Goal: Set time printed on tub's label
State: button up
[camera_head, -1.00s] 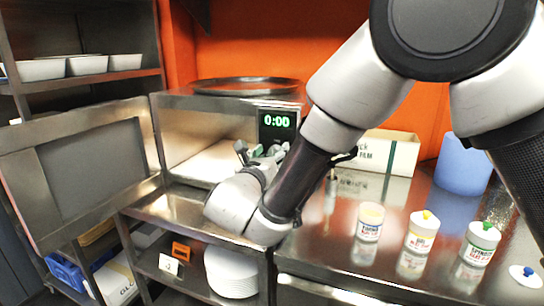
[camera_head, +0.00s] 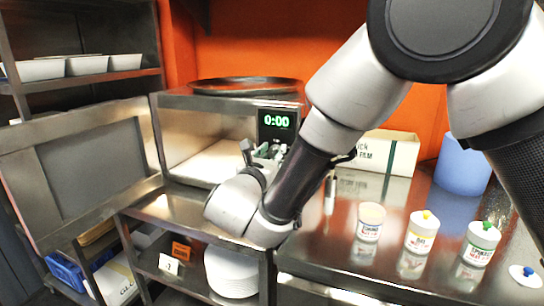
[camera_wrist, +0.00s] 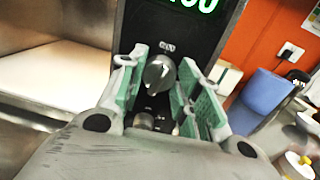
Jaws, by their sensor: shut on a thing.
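The microwave (camera_head: 225,102) stands open on a steel shelf, its display (camera_head: 277,121) reading 0:00. In the wrist view, the bottom of the display (camera_wrist: 196,4) shows above a dark round knob (camera_wrist: 158,72) on the black panel. My gripper (camera_head: 264,153) is at this panel. In the wrist view, its green-padded fingers (camera_wrist: 160,84) are shut on the knob, one on each side. On the counter stand a cream-topped tub (camera_head: 370,220), a yellow-capped tub (camera_head: 421,232) and a green-capped tub (camera_head: 481,243). Their label print is too small to read.
The open microwave door (camera_head: 90,160) juts out to the left. A round dark tray (camera_head: 245,85) lies on the microwave. A carton (camera_head: 400,150) and a blue container (camera_head: 460,167) stand at the back right. Plates (camera_head: 230,272) sit on the shelf below.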

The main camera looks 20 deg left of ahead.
jog(key=m, duration=0.4)
jog(key=shift+m, duration=0.3)
jog(key=m, duration=0.4)
jog(key=shift+f, duration=0.1)
jog(key=m, duration=0.3)
jog(key=shift+d+f+m+t+h, duration=0.1)
jog(key=shift+m+t+h, duration=0.2)
jog(key=shift+m, duration=2)
jog(key=shift+h, duration=0.3)
jog(key=o, duration=1)
